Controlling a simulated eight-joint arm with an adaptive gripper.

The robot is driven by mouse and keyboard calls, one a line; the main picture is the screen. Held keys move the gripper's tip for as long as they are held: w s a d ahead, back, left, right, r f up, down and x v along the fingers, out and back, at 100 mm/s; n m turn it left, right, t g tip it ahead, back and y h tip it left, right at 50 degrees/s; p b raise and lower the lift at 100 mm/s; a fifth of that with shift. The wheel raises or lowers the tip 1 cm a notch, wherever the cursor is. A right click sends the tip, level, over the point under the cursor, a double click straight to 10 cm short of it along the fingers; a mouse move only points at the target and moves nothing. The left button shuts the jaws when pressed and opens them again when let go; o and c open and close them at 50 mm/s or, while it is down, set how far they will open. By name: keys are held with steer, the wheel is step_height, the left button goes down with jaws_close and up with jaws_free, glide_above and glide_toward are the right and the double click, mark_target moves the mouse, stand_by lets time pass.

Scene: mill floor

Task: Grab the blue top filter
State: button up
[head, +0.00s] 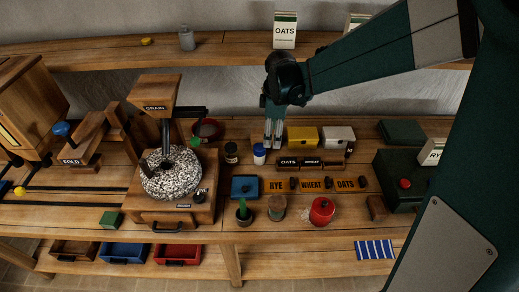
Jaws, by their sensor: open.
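A small white cylinder with a blue top (259,154) stands upright on the workbench, right of a dark jar (231,153). It is the thing that best fits the blue top filter. My gripper (272,146) points down close to its right side, with the fingers open and nothing seen between them. In the picture the fingertips come near the blue top; I cannot tell whether they touch it.
Yellow (302,138) and white (338,139) boxes stand right of my gripper, behind small OATS and WHEAT labelled blocks (311,162). A blue box (245,187) sits in front. The grain mill (171,178) stands to the left. A shelf (225,48) runs behind.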

mark_target(259, 146)
steer(key=w+a+f+n, duration=0.1)
steer(key=f, duration=0.1)
steer(key=w+a+f+n+g, duration=0.1)
steer(key=w+a+f, duration=0.1)
steer(key=f, duration=0.1)
steer(key=w+a+f+n, duration=0.1)
steer(key=a+f, duration=0.1)
steer(key=f, duration=0.1)
steer(key=shift+w+a+f+n, duration=0.1)
steer(key=shift+w+f+n, duration=0.1)
steer(key=shift+n, duration=0.2)
steer(key=shift+f, duration=0.1)
steer(key=shift+f, duration=1.25)
steer(key=shift+s+f, duration=0.15)
steer(key=shift+f, duration=2.4)
steer(key=shift+c, duration=0.5)
steer(key=c, duration=0.9)
